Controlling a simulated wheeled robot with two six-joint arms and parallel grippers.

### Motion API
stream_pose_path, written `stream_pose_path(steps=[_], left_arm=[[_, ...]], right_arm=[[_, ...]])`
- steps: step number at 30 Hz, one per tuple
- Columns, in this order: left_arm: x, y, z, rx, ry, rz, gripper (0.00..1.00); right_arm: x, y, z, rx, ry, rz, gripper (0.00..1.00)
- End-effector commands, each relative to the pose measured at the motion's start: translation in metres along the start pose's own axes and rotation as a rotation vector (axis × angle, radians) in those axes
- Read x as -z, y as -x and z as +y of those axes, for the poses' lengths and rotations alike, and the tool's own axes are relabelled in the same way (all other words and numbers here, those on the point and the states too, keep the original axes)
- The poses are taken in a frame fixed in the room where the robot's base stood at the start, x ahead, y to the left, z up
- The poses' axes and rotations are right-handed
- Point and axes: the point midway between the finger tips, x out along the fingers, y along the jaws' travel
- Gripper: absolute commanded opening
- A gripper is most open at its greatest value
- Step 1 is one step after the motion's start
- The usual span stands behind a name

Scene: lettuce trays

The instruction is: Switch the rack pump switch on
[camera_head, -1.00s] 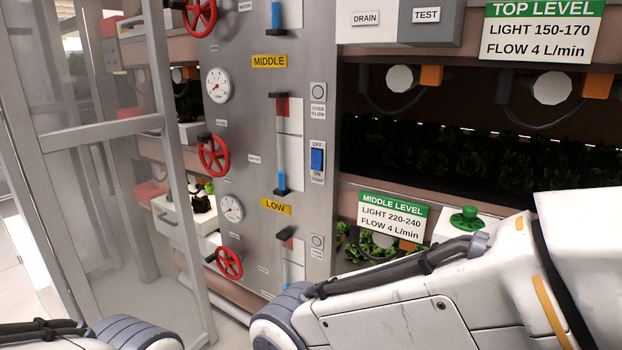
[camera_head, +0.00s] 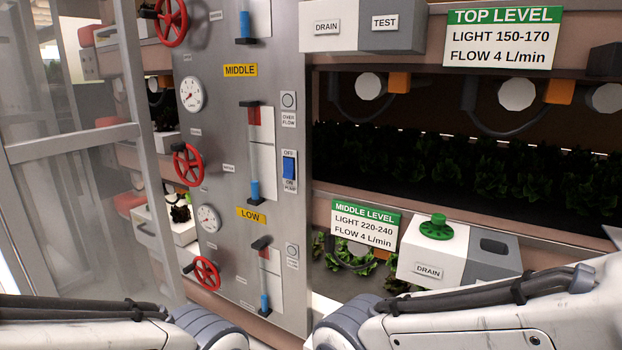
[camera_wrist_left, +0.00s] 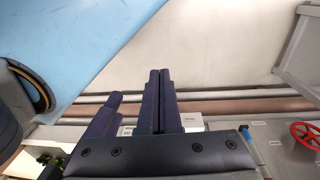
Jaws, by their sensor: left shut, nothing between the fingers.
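The rack pump switch (camera_head: 289,167) is a blue rocker on the grey control panel (camera_head: 225,130), with an OFF label above it and an ON PUMP label below. It sits under the OVER FLOW lamp and right of the middle level's gauge tube. I cannot tell its rocker position for sure. My left gripper (camera_wrist_left: 158,75) shows in the left wrist view, its dark fingers shut together and empty, apart from the switch. In the head view only parts of my two arms show, low in the picture; neither gripper is visible there.
Red valve wheels (camera_head: 187,163) stick out on the panel's left side. A glazed door frame (camera_head: 152,150) stands left of the panel. A drain box (camera_head: 432,250) with a green knob and trays of lettuce are on the right. Space before the switch looks clear.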

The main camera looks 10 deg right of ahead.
Motion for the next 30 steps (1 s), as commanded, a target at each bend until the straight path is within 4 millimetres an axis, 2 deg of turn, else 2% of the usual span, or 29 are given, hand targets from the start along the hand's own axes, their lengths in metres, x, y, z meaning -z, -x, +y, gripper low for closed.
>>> stream_pose_path(steps=[8, 11, 14, 18, 22, 27, 30], left_arm=[[0.001, 0.001, -0.001, 0.002, 0.006, 0.004, 0.00], [0.014, 0.008, -0.010, 0.021, 0.058, 0.041, 0.00], [0.043, 0.022, -0.032, 0.058, 0.177, 0.132, 0.00], [0.103, 0.051, -0.079, 0.092, 0.412, 0.349, 0.00], [0.153, 0.083, -0.120, 0.041, 0.622, 0.578, 0.00], [0.199, 0.131, -0.156, -0.178, 0.855, 0.837, 0.00], [0.215, 0.163, -0.168, -0.372, 0.981, 0.955, 0.00]], right_arm=[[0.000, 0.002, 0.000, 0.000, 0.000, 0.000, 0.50], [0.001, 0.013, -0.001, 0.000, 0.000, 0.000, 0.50], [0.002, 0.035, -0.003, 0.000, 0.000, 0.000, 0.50], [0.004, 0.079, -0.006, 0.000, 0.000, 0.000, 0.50], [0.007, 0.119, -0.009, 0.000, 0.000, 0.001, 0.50], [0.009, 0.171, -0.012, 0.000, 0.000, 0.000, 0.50], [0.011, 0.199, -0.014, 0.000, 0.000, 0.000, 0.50]])
